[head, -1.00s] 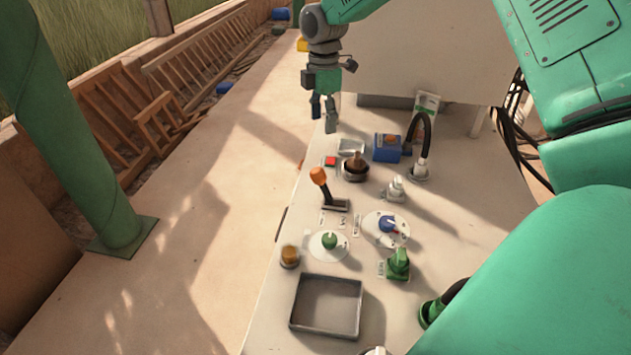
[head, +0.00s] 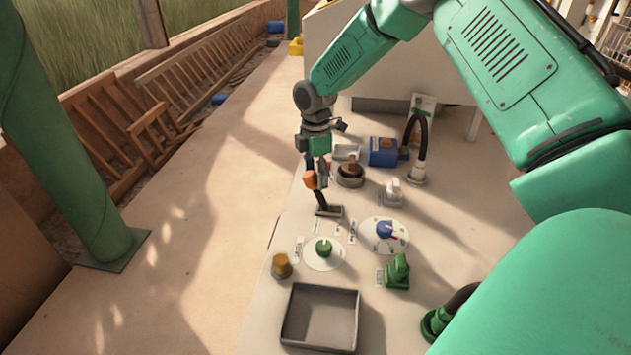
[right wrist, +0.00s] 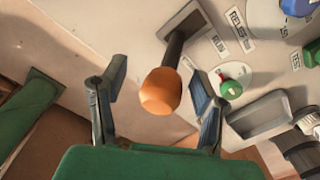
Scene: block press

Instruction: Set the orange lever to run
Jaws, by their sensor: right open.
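The orange lever (head: 311,182) stands on the panel, its dark stem leaning up and to the left from a flat slotted base (head: 330,211). My right gripper (head: 317,174) hangs open at its knob. In the right wrist view the orange knob (right wrist: 161,91) sits between the two spread fingers of the right gripper (right wrist: 158,80), with a gap visible on each side. Labels lie beside the lever base; one reads RELIEF (right wrist: 240,22), and a smaller one (right wrist: 220,43) is hard to read. My left gripper is not in view.
A green knob (head: 323,247) and a blue knob (head: 384,229) on white dials stand nearer. An empty grey tray (head: 321,317) lies in front.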

